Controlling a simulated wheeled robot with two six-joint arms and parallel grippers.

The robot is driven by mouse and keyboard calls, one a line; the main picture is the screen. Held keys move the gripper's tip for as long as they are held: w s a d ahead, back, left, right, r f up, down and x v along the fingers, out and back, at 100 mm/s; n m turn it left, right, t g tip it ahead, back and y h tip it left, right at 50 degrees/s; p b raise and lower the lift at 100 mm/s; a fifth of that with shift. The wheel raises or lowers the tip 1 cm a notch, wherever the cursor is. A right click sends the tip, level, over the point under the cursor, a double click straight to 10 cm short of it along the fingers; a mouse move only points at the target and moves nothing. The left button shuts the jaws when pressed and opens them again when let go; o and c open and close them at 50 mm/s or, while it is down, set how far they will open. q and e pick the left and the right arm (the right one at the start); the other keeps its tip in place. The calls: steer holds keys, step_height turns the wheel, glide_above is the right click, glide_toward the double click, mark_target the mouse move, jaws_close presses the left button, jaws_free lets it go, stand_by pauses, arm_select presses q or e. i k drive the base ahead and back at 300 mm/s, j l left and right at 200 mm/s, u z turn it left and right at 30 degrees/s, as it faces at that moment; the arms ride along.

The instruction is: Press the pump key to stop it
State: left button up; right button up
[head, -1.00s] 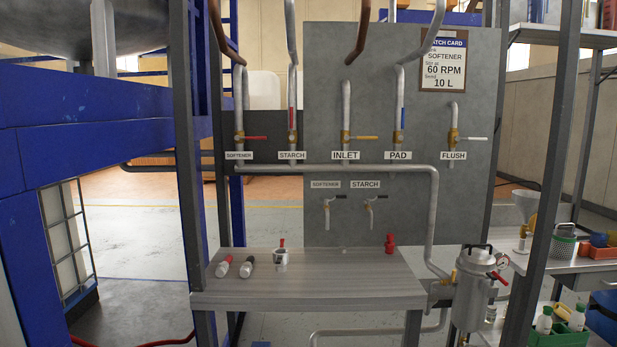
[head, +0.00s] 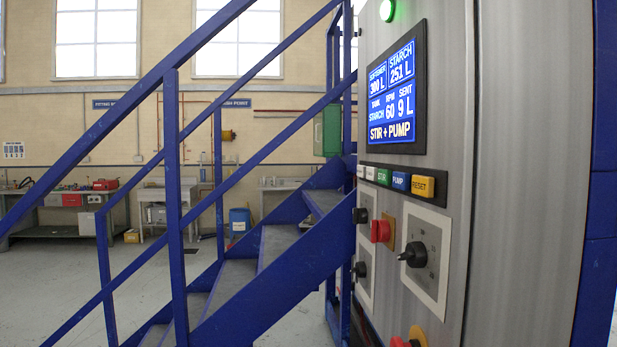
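The blue PUMP key (head: 400,181) is in a row of keys on the grey control cabinet (head: 520,170) at the right of the head view. It sits between the green STIR key (head: 382,177) and the yellow RESET key (head: 423,186). The screen (head: 392,87) above reads softener 300 L, starch 251 L, tank starch, RPM 60, sent 9 L and STIR + PUMP. A green lamp (head: 387,10) is lit above the screen. Neither gripper is in view.
Below the keys are black knobs (head: 413,255) and red buttons (head: 380,231). A blue staircase with railings (head: 172,170) stands close at the left of the cabinet. Workbenches (head: 75,225) stand by the far wall, with open floor before them.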

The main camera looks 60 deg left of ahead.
mark_target(401, 180)
steer(key=u, duration=1.5)
